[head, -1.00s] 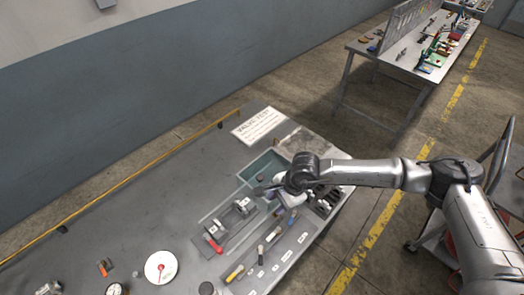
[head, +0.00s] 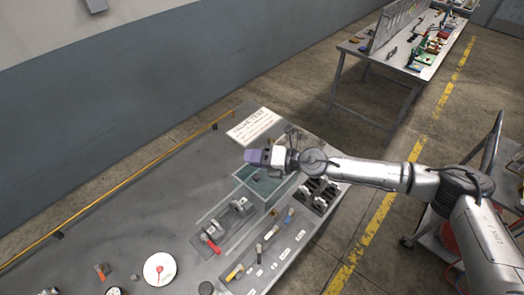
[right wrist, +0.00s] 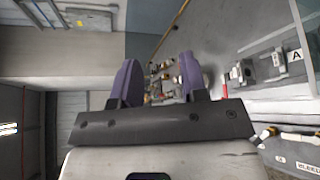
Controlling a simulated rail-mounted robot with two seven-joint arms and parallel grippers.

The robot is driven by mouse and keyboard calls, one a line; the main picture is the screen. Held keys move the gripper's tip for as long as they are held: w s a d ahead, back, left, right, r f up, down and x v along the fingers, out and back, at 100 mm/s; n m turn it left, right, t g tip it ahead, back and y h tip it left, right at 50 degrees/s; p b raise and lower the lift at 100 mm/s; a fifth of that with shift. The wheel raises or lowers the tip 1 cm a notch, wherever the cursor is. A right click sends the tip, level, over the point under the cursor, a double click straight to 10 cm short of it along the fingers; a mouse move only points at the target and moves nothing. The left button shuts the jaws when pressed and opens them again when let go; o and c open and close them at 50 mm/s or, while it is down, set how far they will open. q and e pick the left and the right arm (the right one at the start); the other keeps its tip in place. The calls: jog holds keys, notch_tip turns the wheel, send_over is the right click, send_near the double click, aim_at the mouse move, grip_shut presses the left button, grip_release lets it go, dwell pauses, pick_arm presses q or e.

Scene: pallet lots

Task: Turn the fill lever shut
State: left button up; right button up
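The valve block (head: 232,218) lies on the grey bench, with a red-handled lever (head: 211,244) at its near left end. In the right wrist view the block (right wrist: 262,68) carries small letter plates, one reading A, and the red handle (right wrist: 225,90) sticks out at its left. I cannot read which lever is marked fill. My right gripper (head: 250,156) is above the teal tray, beyond the valve block and apart from it, pointing left. In the right wrist view its purple fingers (right wrist: 157,78) are apart with nothing between them. My left gripper is not in view.
A teal clear-walled tray (head: 243,186) stands below my right gripper. A labelled strip of tools (head: 262,250) and a black rack (head: 318,193) lie near the right edge. A white round dial (head: 160,268) sits front left. A sign (head: 253,126) lies at the back.

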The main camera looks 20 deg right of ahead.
jog(key=shift+w+d+r+m+t+h, duration=0.15)
jog(key=shift+w+d+r+m+t, duration=0.15)
jog(key=shift+m, duration=0.25)
jog(key=shift+w+d+r+m+t+h, duration=0.1)
jog(key=shift+w+d+m+t, duration=0.1)
jog(key=shift+m+t, duration=0.3)
jog(key=shift+w+d+r+m+t+h, duration=0.15)
jog(key=shift+w+d+r+m+t, duration=0.1)
jog(key=shift+m, duration=0.4)
jog(key=shift+s+f, duration=0.1)
jog(key=shift+f, duration=0.05)
